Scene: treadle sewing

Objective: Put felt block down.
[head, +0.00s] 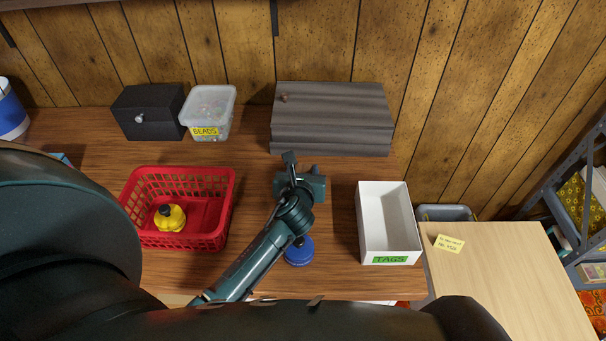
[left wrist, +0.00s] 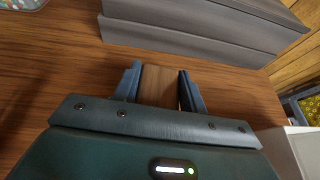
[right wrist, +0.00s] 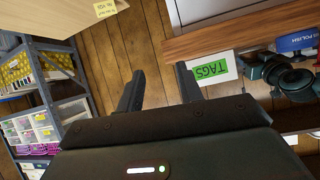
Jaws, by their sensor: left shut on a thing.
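My left gripper (head: 300,178) is over the middle of the wooden table, in front of the grey wooden box. In the left wrist view its two fingers (left wrist: 160,88) are shut on a brown, wood-grained block (left wrist: 159,86), which I take to be the felt block. Its underside is hidden, and I cannot tell whether it touches the table. In the head view the gripper hides the block. My right gripper (right wrist: 160,84) shows only in the right wrist view.
A red basket (head: 228,215) holding a yellow item (head: 170,218) is left of the arm. A white TAGS box (head: 402,247) stands right. A blue polish tin (head: 299,252) is beside my forearm. The grey box (head: 330,120), beads tub (head: 220,92) and black box (head: 150,105) line the back.

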